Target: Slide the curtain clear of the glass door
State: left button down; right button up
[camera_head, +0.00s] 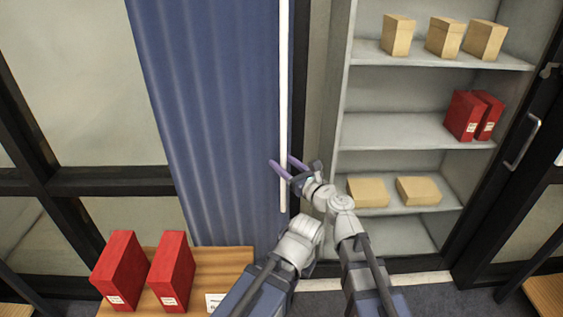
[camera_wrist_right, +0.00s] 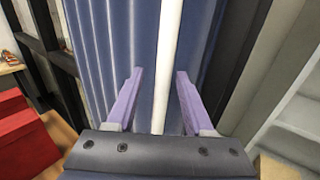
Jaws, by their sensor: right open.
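The blue curtain (camera_head: 215,110) hangs in vertical folds left of the shelf opening, over part of the dark-framed glazing. A white upright bar (camera_head: 284,80) runs along its right edge; the bar also shows in the right wrist view (camera_wrist_right: 168,45). My right gripper (camera_head: 284,167) is open at the bar's lower part. In the wrist view its purple fingers (camera_wrist_right: 160,73) lie either side of the bar, with no clear contact. A dark-framed glass door (camera_head: 508,150) with a metal handle (camera_head: 522,142) stands at the right, with no curtain over it. My left gripper is not visible.
A grey shelf unit (camera_head: 400,130) holds tan boxes (camera_head: 398,35) and red boxes (camera_head: 466,115). Two red boxes (camera_head: 172,270) stand on a wooden table (camera_head: 228,262) at lower left, close to the curtain. Glass panes (camera_head: 90,80) are left of the curtain.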

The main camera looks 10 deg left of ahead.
jog(key=v, duration=0.6)
jog(key=shift+s+d, duration=0.25)
